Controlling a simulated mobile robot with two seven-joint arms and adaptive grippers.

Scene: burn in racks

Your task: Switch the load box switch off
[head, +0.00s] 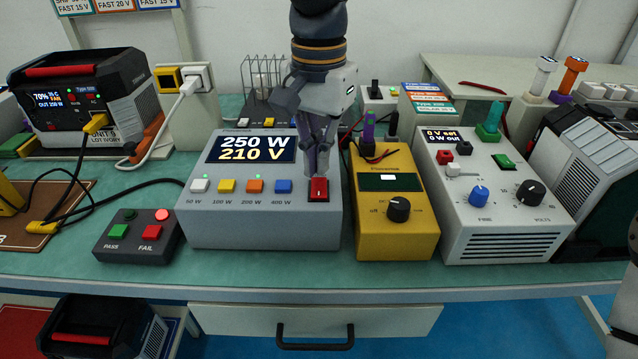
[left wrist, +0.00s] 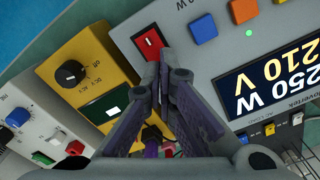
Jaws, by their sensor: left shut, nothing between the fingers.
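The grey load box (head: 262,228) stands mid-table, its display (head: 252,147) lit with 250 W and 210 V. Its red rocker switch (head: 319,193) is at the right of the front row of buttons, and it also shows in the left wrist view (left wrist: 149,43). My left gripper (head: 318,170) points down just behind the switch, with its fingers shut and empty. In the left wrist view the closed fingertips (left wrist: 164,62) are right beside the switch; I cannot tell if they touch it. My right gripper is out of view.
A yellow multimeter-like box (head: 395,230) stands close on the right, then a grey supply (head: 500,190) with knobs. A small PASS/FAIL box (head: 138,240) and a black power station (head: 85,95) are on the left. Clear table lies along the front edge.

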